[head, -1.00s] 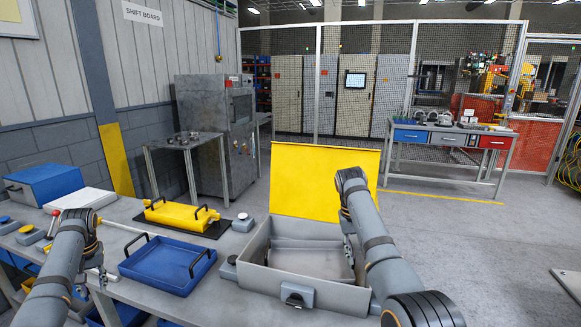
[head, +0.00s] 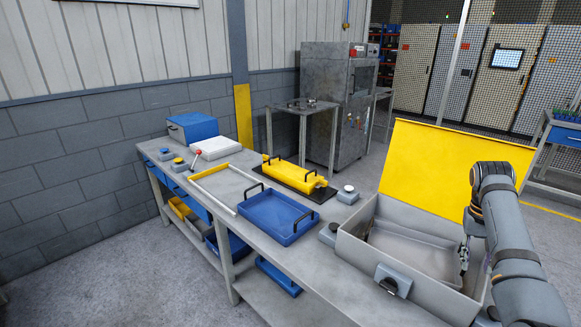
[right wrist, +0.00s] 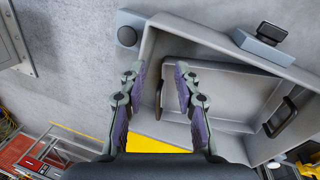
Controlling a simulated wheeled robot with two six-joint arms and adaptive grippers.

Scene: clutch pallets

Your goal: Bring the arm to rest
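My right gripper (head: 463,257) hangs at the right side of the open grey box (head: 362,248), with my right arm above it. In the right wrist view its two fingers (right wrist: 160,70) are spread apart with nothing held between them. A grey tray (right wrist: 225,90) with black handles lies inside the box. One handle (right wrist: 158,100) shows in the gap between the fingers; I cannot tell how far below them it is. My left arm and gripper are out of view.
A blue tray (head: 277,222), a yellow part (head: 298,177) on a black mat, and a yellow-and-white frame (head: 212,178) sit on the bench. The box's yellow lid (head: 420,165) stands open behind it. Open floor (head: 70,265) lies to the left.

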